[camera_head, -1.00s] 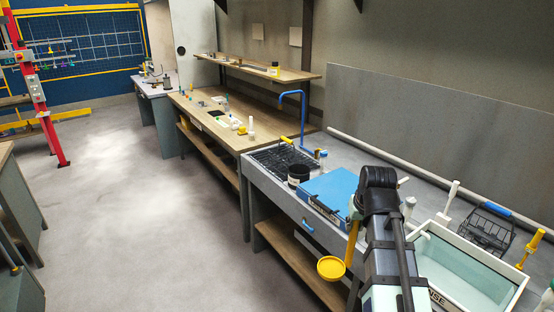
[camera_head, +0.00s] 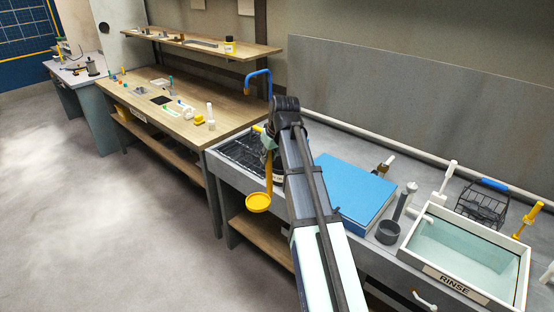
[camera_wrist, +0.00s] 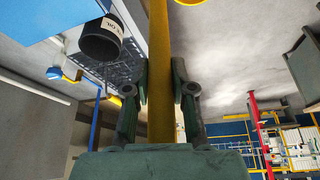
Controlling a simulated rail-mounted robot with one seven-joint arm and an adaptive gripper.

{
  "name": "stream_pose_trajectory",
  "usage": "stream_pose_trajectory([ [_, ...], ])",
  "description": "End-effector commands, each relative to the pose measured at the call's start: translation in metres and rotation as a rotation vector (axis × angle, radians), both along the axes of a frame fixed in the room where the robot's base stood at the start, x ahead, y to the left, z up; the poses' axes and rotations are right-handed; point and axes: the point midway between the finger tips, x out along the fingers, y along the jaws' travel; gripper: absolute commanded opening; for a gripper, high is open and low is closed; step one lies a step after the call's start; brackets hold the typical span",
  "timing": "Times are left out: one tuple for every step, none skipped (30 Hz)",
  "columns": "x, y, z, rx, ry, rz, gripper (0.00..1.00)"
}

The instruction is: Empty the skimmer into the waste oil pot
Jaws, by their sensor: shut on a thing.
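My gripper (camera_wrist: 160,95) is shut on the upright yellow handle of the skimmer (camera_wrist: 159,65). In the head view the skimmer's shallow round pan (camera_head: 258,203) hangs below my gripper (camera_head: 269,146), in front of the bench edge by the black grate. The pan looks level; its contents are too small to tell. The waste oil pot (camera_wrist: 101,42), black with a white label, shows at upper left in the wrist view, apart from the skimmer. In the head view my arm hides most of that pot.
A black grate (camera_head: 240,152) and a blue tap (camera_head: 262,76) lie behind the skimmer. A blue flat cover (camera_head: 350,190), a grey cup (camera_head: 388,232) and the white RINSE tank (camera_head: 405,255) stand to the right. The floor at left is clear.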

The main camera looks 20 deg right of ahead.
Motion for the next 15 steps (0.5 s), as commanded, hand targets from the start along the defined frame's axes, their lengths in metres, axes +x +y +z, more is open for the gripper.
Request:
stream_pose_trajectory([
  [0.041,-0.027,0.021,0.002,0.001,0.036,0.0],
  [0.056,-0.039,0.027,0.002,0.002,0.064,0.0],
  [0.075,-0.057,0.032,0.005,0.003,0.101,0.0],
  [0.09,-0.07,0.037,0.005,0.003,0.129,0.0],
  [0.103,-0.083,0.041,0.005,0.003,0.156,0.0],
  [0.121,-0.101,0.046,0.005,0.003,0.193,0.0],
  [0.134,-0.116,0.05,0.007,0.003,0.22,0.0],
  [0.147,-0.13,0.053,0.007,0.003,0.247,0.0],
  [0.163,-0.149,0.057,0.008,0.003,0.281,0.0],
  [0.174,-0.164,0.06,0.008,0.003,0.307,0.0],
  [0.185,-0.178,0.063,0.008,0.004,0.333,0.0],
  [0.198,-0.197,0.065,0.009,0.003,0.363,0.0],
  [0.207,-0.209,0.067,0.01,0.003,0.386,0.0],
  [0.215,-0.222,0.069,0.01,0.003,0.407,0.0],
  [0.224,-0.238,0.071,0.009,0.004,0.434,0.0],
])
